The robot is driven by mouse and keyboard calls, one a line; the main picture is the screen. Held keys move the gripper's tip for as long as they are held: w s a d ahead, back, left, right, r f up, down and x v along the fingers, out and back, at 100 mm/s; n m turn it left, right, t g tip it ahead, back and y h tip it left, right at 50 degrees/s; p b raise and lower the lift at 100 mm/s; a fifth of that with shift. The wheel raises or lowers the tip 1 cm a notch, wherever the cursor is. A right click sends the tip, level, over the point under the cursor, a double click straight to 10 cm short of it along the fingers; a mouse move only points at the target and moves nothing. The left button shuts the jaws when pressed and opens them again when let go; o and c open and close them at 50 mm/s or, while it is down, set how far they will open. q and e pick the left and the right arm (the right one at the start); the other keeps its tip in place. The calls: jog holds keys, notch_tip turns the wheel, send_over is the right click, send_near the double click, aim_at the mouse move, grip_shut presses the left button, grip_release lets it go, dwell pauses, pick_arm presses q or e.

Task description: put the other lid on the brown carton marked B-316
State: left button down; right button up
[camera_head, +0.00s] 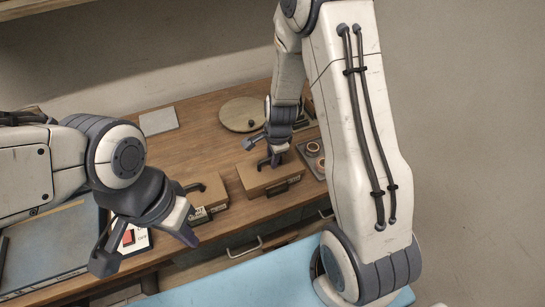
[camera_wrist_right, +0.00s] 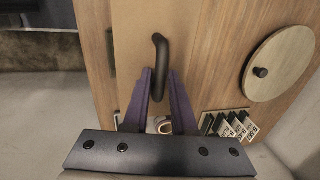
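A brown carton (camera_head: 268,178) with a dark front latch stands on the table below my right gripper (camera_head: 263,153). A second brown carton (camera_head: 208,192), with a black handle on top and a small label, stands left of it. I cannot read either carton's marking. In the right wrist view, a curved black handle (camera_wrist_right: 160,50) on a brown top lies between and just beyond the parted fingertips (camera_wrist_right: 160,72); I see no grip on it. A round lid (camera_head: 240,112) with a dark knob lies flat behind the cartons. My left gripper (camera_head: 145,248) is open and empty, left of the second carton.
A grey tray (camera_head: 322,174) with tape rolls is right of the cartons. Several labelled black items (camera_wrist_right: 232,124) show in the right wrist view. A grey sheet (camera_head: 158,121) lies at the back. A large dark panel (camera_head: 48,250) is at left; a blue surface (camera_head: 265,280) is in front.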

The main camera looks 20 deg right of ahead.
aim_at(275, 171)
jog(key=shift+o, duration=1)
jog(key=r+p, duration=0.1)
jog(key=r, duration=0.2)
jog(key=shift+s, duration=0.2)
notch_tip(275, 171, up, 7)
jog(key=s, duration=0.1)
jog(key=shift+s+r, duration=0.15)
jog(key=shift+s, duration=0.2)
jog(key=s+a+r+n+g+b, duration=0.1)
jog(key=s+a+r+n, duration=0.2)
jog(key=s+a+n, duration=0.4)
jog(key=s+a+r+n+g+b, duration=0.1)
jog(key=s+a+r+n, duration=0.2)
jog(key=s+a+n, duration=0.5)
jog(key=s+n, duration=0.6)
jog(key=n, duration=0.4)
jog(key=shift+s+r+y, duration=0.35)
jog(key=shift+r+y, duration=0.05)
